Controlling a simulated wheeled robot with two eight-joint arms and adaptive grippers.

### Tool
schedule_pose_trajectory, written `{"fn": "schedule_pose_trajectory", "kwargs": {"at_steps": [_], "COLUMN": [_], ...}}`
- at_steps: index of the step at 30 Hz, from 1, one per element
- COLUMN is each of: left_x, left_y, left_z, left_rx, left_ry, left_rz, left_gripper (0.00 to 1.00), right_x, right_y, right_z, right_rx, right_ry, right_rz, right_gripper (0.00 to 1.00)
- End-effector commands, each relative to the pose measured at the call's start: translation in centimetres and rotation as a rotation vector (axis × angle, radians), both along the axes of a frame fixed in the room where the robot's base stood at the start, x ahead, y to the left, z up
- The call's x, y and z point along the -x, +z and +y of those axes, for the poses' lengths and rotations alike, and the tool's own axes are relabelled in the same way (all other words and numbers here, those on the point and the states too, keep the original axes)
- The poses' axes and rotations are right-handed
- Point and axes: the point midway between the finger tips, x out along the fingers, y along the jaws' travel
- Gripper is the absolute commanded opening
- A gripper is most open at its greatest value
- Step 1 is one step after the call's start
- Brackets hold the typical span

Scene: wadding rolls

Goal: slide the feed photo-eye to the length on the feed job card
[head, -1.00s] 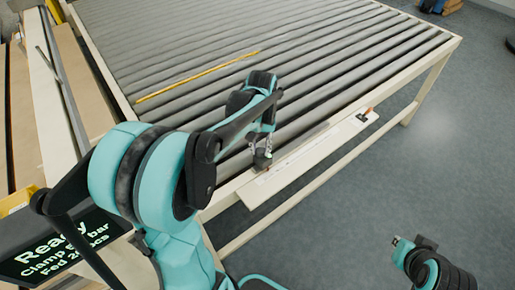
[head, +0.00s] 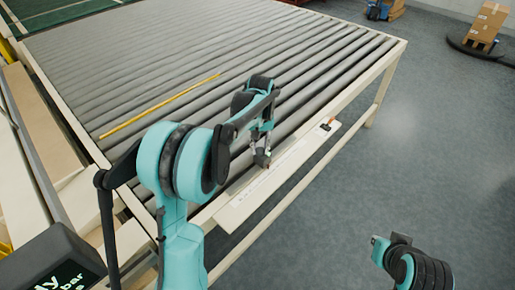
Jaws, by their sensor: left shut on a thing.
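My left gripper (head: 262,156) reaches over the near side of the roller table and points down at the pale scale strip (head: 285,172) along its edge. It is shut on a small dark piece at the strip, which I take to be the feed photo-eye; the fingers largely hide it. Marks on the strip are too small to read. I cannot make out a feed job card.
The roller table (head: 200,60) fills the upper left, with a yellow rule (head: 160,105) lying across its rollers. A dark display (head: 55,262) stands at the lower left, cut off. Cardboard boxes (head: 487,24) stand at the far right.

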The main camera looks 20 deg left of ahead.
Motion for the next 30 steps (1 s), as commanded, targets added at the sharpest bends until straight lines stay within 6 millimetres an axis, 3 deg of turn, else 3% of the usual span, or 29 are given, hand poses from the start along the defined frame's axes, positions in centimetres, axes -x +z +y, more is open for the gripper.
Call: {"fn": "schedule_pose_trajectory", "kwargs": {"at_steps": [3,4,6,15,19,30], "left_x": [0.0,0.0,0.0,0.0,0.0,0.0], "left_y": [0.0,0.0,0.0,0.0,1.0,8.6], "left_z": [0.0,0.0,0.0,0.0,0.0,0.0], "left_rx": [0.001,0.001,0.0,0.0,0.0,0.0], "left_ry": [0.0,0.0,0.0,0.0,0.0,0.0], "left_rz": [0.0,0.0,0.0,0.0,0.0,0.0], "left_gripper": [0.0,0.29,0.47,0.48,0.48,0.48], "right_x": [0.0,0.0,0.0,0.0,0.0,0.0], "right_y": [0.0,0.0,0.0,0.0,0.0,0.0], "right_z": [0.0,0.0,0.0,0.0,0.0,0.0], "right_rx": [0.0,0.0,0.0,0.0,0.0,0.0], "right_ry": [0.0,0.0,0.0,0.0,0.0,0.0], "right_rz": [0.0,0.0,0.0,0.0,0.0,0.0], "right_gripper": [0.0,0.0,0.0,0.0,0.0,0.0]}}
